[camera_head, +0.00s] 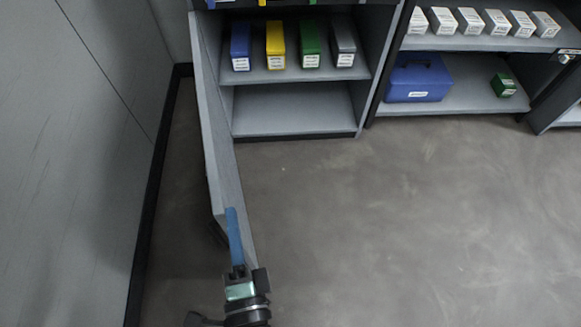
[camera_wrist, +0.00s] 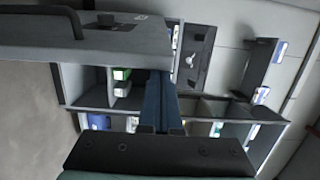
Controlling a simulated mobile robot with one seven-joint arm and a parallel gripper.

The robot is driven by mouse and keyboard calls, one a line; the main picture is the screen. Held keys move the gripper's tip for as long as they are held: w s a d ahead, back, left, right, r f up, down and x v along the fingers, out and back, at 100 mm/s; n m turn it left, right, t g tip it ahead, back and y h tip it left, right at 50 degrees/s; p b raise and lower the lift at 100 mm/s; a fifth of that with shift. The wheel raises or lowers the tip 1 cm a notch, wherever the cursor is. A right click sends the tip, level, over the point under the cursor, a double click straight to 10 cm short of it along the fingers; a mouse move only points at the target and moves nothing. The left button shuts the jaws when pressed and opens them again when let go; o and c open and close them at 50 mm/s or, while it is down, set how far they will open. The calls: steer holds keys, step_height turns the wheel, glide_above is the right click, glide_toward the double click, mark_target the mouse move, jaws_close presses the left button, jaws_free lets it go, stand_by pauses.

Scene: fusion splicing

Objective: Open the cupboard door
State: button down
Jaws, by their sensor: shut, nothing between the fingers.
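The grey cupboard door (camera_head: 222,165) stands wide open in the head view, swung out to the left of the cupboard (camera_head: 295,115). It also shows as a grey panel across the top of the wrist view (camera_wrist: 110,45), with a dark bar handle at upper left. My gripper (camera_head: 231,212) is at the door's free end, its blue fingers shut and empty, overlapping the door's inner side in the picture. In the wrist view the fingers (camera_wrist: 160,78) lie together beside the panel's end. I cannot tell whether they touch the door.
The cupboard's shelf holds a blue, a yellow, a green and a grey box (camera_head: 343,42); the shelf below is empty. An open shelf unit to the right holds white cartons and a blue case (camera_head: 418,80). A grey wall (camera_head: 75,150) stands close at left. The floor (camera_head: 400,220) at right is clear.

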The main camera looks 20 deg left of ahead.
steer(key=s+a+b, duration=0.1)
steer(key=s+a, duration=0.6)
steer(key=a, duration=0.5)
steer(key=shift+s+b, duration=0.25)
steer(key=shift+b, duration=0.1)
steer(key=shift+s, duration=0.1)
steer(key=p+v, duration=0.8)
steer(key=v, duration=0.4)
steer(key=shift+s+d, duration=0.2)
steer(key=shift+s, duration=0.15)
steer(key=shift+w, duration=0.1)
